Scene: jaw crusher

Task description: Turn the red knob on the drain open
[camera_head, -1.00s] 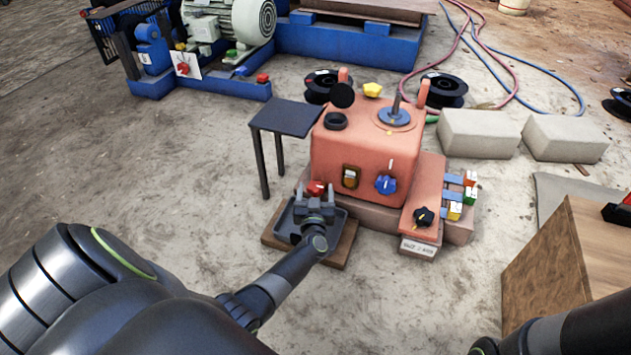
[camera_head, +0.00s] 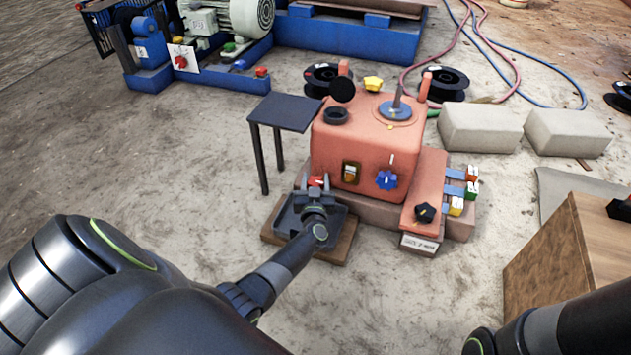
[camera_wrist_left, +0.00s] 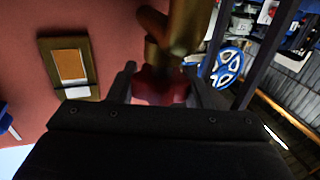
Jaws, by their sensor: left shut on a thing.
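The red knob (camera_head: 316,181) sits low on the front left of the salmon-coloured machine (camera_head: 350,140), above a dark tray (camera_head: 338,222). My left gripper (camera_head: 314,194) is at the knob, over the tray. In the left wrist view the red knob (camera_wrist_left: 160,88) lies between the two fingers of my left gripper (camera_wrist_left: 160,95), which is shut on it. A brass pipe (camera_wrist_left: 172,35) runs from the knob. The gripper partly hides the knob in the head view. My right gripper is out of sight; only part of my right arm shows at lower right.
A small dark table (camera_head: 284,113) stands left of the machine. A wooden box (camera_head: 560,260) stands at right. The floor at left is clear.

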